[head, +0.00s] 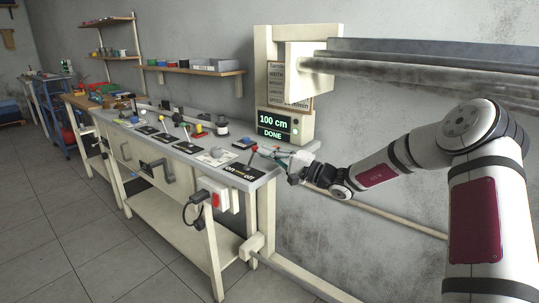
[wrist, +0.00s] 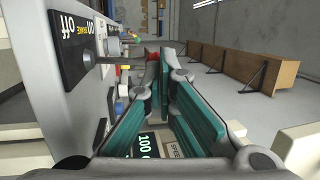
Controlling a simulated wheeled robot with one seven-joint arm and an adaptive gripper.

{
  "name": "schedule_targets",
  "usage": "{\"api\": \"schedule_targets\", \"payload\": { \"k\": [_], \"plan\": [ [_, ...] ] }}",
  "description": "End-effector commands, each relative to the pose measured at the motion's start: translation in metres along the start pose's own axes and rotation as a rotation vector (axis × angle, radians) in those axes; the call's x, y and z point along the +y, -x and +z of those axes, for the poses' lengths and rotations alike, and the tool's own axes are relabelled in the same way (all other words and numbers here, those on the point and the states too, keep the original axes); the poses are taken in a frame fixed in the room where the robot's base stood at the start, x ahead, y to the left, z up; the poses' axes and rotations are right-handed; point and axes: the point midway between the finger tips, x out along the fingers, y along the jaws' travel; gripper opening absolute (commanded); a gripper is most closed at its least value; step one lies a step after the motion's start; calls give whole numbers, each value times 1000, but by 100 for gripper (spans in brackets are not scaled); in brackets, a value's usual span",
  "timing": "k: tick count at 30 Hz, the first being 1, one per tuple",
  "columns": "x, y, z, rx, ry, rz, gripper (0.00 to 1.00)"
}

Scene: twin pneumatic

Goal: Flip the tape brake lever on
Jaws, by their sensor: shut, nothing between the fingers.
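The black brake plate (head: 236,171) with "on" and "off" lettering lies on the near end of the bench top. In the wrist view the plate (wrist: 78,42) stands at the upper left, with "BRAKE" readable on it. A small red lever tip (head: 254,149) shows just above the plate in the head view; a red piece (wrist: 153,57) also shows at my fingertips in the wrist view. My gripper (head: 263,152) is shut and empty, beside the lever tip. In the wrist view its green-padded fingers (wrist: 165,62) converge around the red piece; I cannot tell whether they touch it.
A display (head: 277,127) reading "100 cm DONE" stands behind my gripper. Other levers and plates line the bench (head: 262,181) to the left. The tiled floor (head: 60,240) in front is clear.

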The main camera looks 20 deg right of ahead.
Motion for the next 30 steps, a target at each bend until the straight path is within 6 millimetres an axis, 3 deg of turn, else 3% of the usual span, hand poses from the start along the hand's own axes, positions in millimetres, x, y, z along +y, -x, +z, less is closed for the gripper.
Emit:
{"api": "schedule_targets", "payload": {
  "k": [20,30],
  "plan": [
    [-7,-8,-1,-1,-16,88,0],
    [-17,-24,-3,-3,-40,238,0]
  ]
}}
